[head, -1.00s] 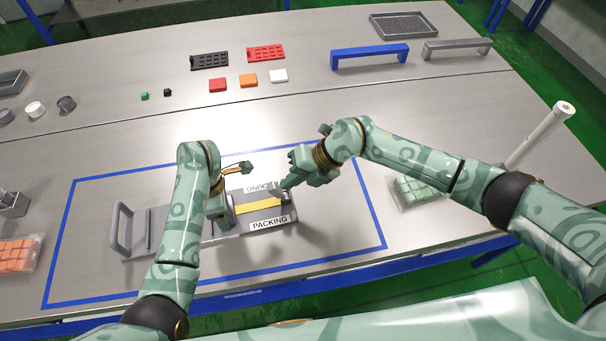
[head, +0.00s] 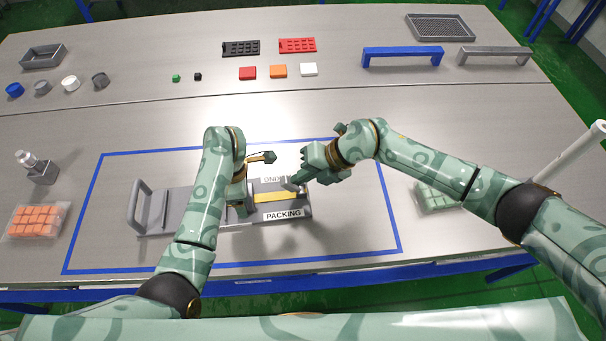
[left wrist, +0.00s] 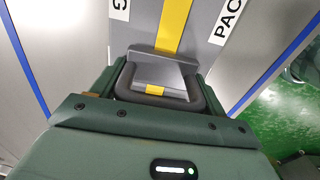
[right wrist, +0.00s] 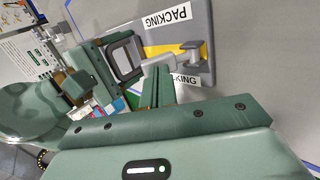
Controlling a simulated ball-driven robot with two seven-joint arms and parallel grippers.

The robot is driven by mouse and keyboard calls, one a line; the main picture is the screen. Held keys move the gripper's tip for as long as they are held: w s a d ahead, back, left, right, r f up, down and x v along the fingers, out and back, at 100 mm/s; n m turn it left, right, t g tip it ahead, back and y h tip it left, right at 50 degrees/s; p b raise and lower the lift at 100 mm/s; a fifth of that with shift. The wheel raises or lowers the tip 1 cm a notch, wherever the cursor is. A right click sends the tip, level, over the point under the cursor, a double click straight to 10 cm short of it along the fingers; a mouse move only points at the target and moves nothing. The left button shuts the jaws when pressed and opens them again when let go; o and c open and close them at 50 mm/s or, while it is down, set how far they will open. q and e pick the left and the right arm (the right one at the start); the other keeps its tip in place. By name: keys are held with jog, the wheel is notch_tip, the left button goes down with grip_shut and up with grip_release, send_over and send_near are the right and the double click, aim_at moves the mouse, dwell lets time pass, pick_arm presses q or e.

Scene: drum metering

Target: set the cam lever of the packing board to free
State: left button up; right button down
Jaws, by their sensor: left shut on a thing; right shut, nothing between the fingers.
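The packing board (head: 180,209) lies flat inside the blue outline, with a yellow stripe (head: 268,197) between two PACKING labels. My left gripper (head: 241,206) is shut on a dark grey loop handle with a yellow mark (left wrist: 155,90) on the board; its fingers (left wrist: 156,80) flank the loop in the left wrist view. A grey lever-like part (right wrist: 192,58), seemingly the cam lever, sits at the stripe's end in the right wrist view. My right gripper (head: 291,184) is shut and empty at that end. Its fingertips (right wrist: 158,85) are close to the lever; contact is unclear. The lever is mostly hidden in the head view.
A bag of orange blocks (head: 37,220) and a small dispenser (head: 40,168) stand left of the outline. A bag of green blocks (head: 432,197) lies right, under my right arm. Small blocks, trays and a blue handle (head: 402,57) are farther back. Bare table surrounds the board.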

pick_arm(q)
jog(key=shift+d, duration=0.1)
pick_arm(e)
jog(key=shift+w+d+f, duration=0.1)
jog(key=shift+d+f, duration=0.05)
jog(key=shift+d, duration=0.75)
jog(key=a+v, duration=0.1)
jog(key=v, duration=1.2)
jog(key=shift+s+d+r, duration=0.2)
jog(key=shift+s+r, duration=0.05)
jog(key=shift+r, duration=0.3)
